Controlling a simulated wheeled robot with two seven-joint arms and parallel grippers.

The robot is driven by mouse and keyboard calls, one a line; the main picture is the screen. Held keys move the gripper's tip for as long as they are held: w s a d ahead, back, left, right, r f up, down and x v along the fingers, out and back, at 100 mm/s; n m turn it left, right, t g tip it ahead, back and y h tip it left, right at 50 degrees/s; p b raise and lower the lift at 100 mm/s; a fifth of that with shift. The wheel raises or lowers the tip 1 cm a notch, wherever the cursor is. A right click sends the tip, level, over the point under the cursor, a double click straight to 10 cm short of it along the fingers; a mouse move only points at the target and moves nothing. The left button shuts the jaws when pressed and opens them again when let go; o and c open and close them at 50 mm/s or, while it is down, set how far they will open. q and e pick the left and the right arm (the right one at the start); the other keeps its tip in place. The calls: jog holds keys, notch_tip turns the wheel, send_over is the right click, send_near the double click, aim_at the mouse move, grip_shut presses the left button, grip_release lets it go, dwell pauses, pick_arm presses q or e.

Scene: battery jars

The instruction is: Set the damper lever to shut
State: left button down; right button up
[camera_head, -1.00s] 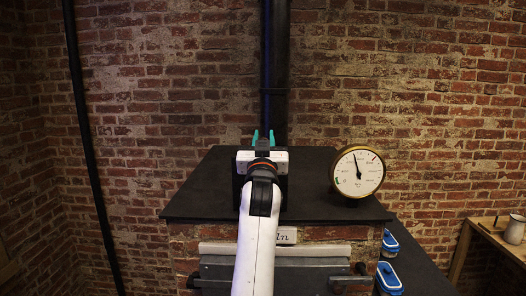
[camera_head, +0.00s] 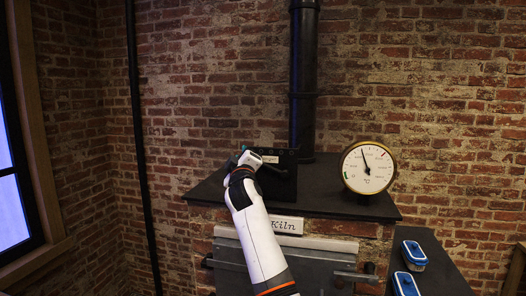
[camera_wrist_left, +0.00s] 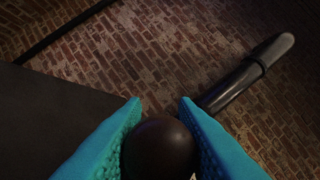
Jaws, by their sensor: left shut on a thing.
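The damper lever shows in the left wrist view as a round dark brown knob (camera_wrist_left: 160,148) between my two teal fingers. My left gripper (camera_wrist_left: 158,106) is shut on this knob. In the head view my left gripper (camera_head: 248,160) is at the left front of the dark damper box (camera_head: 284,184), which stands on the kiln top at the foot of the black flue pipe (camera_head: 302,90). The box carries a small pale plate (camera_head: 270,157), too small to read. The gripper hides the knob in the head view, so I cannot tell the lever's marked setting.
A round dial gauge (camera_head: 367,168) stands on the right of the dark kiln top (camera_head: 330,198). A sign reading "Kiln" (camera_head: 287,225) is on the front. Two blue-lidded containers (camera_head: 413,252) sit on the bench at right. A window (camera_head: 12,190) is at far left.

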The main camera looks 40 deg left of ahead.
pick_arm(q)
jog(key=shift+a+f+n, duration=0.1)
jog(key=shift+f+n, duration=0.4)
jog(key=shift+f, duration=0.05)
jog(key=f+n, duration=0.1)
jog(key=n+g, duration=0.1)
jog(key=f, duration=0.1)
jog(key=shift+s+a+f+n+g+p, duration=0.15)
jog(key=shift+a+f+n+g+p, duration=0.15)
jog(key=shift+f+n+p, duration=0.1)
jog(key=shift+f+n, duration=0.3)
jog(key=shift+f, duration=0.05)
jog(key=shift+f+h, duration=0.25)
jog(key=shift+h, duration=0.05)
pick_arm(e)
jog(key=shift+s+a+r, duration=0.3)
jog(key=shift+s+r, duration=0.15)
jog(key=shift+r, duration=0.05)
pick_arm(q)
jog(key=shift+f, duration=0.1)
pick_arm(e)
jog(key=shift+d, duration=0.1)
pick_arm(q)
jog(key=c, duration=1.1)
grip_release()
jog(key=shift+c, duration=0.2)
pick_arm(e)
jog(key=shift+w, duration=0.1)
